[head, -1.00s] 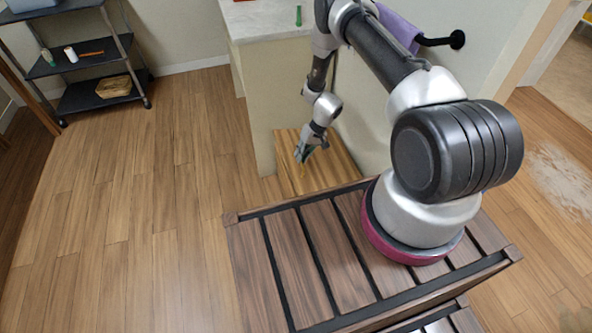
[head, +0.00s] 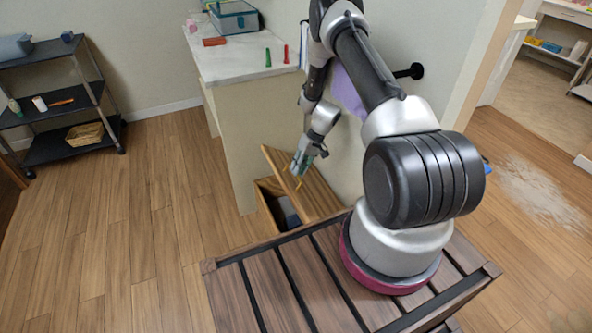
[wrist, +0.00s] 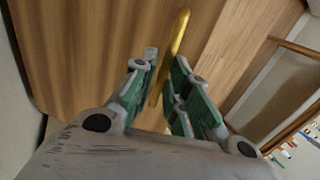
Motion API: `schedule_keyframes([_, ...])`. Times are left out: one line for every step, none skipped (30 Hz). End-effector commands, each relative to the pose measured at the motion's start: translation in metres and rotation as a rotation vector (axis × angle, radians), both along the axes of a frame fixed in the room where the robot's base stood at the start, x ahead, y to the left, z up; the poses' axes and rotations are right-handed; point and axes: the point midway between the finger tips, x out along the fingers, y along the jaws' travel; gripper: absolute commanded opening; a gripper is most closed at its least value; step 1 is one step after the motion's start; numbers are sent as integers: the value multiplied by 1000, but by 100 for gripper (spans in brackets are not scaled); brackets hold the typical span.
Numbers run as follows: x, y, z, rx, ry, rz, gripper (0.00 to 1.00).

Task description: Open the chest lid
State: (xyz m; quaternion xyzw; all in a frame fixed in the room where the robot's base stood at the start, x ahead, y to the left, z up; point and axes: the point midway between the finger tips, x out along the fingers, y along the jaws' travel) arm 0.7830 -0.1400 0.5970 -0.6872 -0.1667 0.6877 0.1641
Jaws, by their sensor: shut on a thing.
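The wooden chest (head: 265,207) stands on the floor between the pale counter and the wall. Its lid (head: 322,200) is tilted up and partly open, with a dark gap showing a grey thing (head: 287,211) inside. My gripper (head: 299,169) is at the lid's handle. In the wrist view the gold bar handle (wrist: 178,35) runs between my green fingers (wrist: 164,66), which are shut on it. The lid's wooden face (wrist: 100,60) fills the left and middle of that view. My arm hides part of the wall behind the chest.
The counter (head: 240,110) stands close on the chest's left, with a blue box (head: 233,18) and small items on top. A black shelf cart (head: 60,103) with a basket (head: 85,133) is at far left. A purple towel (head: 347,95) hangs behind my arm. The left floor is clear.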

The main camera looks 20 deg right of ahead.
Motion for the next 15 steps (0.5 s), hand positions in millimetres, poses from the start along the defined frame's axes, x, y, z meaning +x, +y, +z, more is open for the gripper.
schedule_keyframes([-4, -8, -7, -16, 2, -4, 0])
schedule_keyframes([-4, -8, -7, -16, 2, -4, 0])
schedule_keyframes([-4, -8, -7, -16, 2, -4, 0])
schedule_keyframes([-4, -8, -7, -16, 3, -3, 0])
schedule_keyframes([-4, -8, -7, -16, 3, -3, 0])
schedule_keyframes([-4, -8, -7, -16, 3, -3, 0])
schedule_keyframes([-4, -8, -7, -16, 3, -3, 19])
schedule_keyframes([-4, -8, -7, -16, 3, -3, 25])
schedule_keyframes([-4, -8, -7, -17, 3, -3, 32])
schedule_keyframes([-4, -8, -7, -16, 3, -3, 32])
schedule_keyframes([-4, -8, -6, -16, 3, -3, 32])
schedule_keyframes([-4, -7, -6, -15, 2, -2, 32])
schedule_keyframes([-4, -7, -6, -15, 2, -2, 32])
schedule_keyframes([-4, -7, -6, -15, 2, -2, 32])
schedule_keyframes([-3, -7, -5, -14, 1, -3, 32])
